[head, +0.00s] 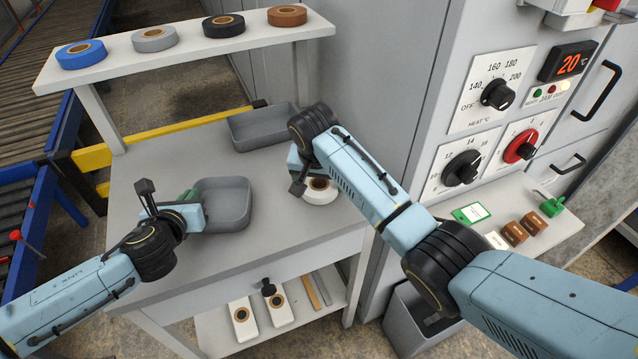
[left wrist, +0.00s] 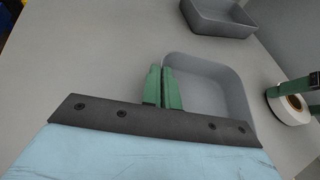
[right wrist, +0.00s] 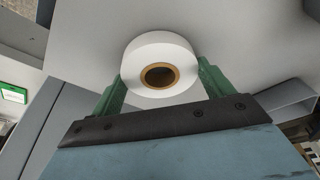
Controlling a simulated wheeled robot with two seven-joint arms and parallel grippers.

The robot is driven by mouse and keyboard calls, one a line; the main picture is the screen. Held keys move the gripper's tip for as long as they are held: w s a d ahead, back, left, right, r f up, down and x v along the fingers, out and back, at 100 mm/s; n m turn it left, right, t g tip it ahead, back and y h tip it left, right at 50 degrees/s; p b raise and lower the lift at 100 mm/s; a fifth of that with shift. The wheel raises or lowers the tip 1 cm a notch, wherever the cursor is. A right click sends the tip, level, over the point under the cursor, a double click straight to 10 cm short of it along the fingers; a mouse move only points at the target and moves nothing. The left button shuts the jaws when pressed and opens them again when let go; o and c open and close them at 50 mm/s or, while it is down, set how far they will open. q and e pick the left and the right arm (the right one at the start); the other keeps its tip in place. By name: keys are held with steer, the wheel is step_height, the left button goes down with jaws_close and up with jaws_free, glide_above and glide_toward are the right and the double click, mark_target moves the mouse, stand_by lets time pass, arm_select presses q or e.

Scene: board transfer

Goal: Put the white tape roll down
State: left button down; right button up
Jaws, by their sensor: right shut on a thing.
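The white tape roll (head: 321,193) with a brown core is at the right part of the grey table, low over or on its top; I cannot tell whether it touches. My right gripper (right wrist: 160,75) is shut on the white tape roll (right wrist: 158,52), one green finger on each side. In the head view my right wrist partly covers the roll. My left gripper (head: 190,196) is shut and empty at the left edge of a grey tray; its green fingers (left wrist: 162,86) are together in the left wrist view.
The grey tray (head: 235,220) is between my grippers, and another grey bin (head: 243,141) stands behind. A raised shelf (head: 190,48) holds blue, grey, black and brown rolls. The oven cabinet (head: 405,75) is close on the right. The table's front strip (head: 265,252) is clear.

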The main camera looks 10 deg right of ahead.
step_height(320, 180, up, 10)
steer(key=shift+f, duration=0.2)
stand_by(0.4)
glide_above(301, 207)
steer(key=f, duration=0.3)
steer(key=s+f, duration=0.1)
steer(key=f, duration=0.1)
steer(key=shift+a+f, duration=0.15)
steer(key=shift+f, duration=2.25)
steer(key=shift+f, duration=0.1)
steer(key=o, duration=1.1)
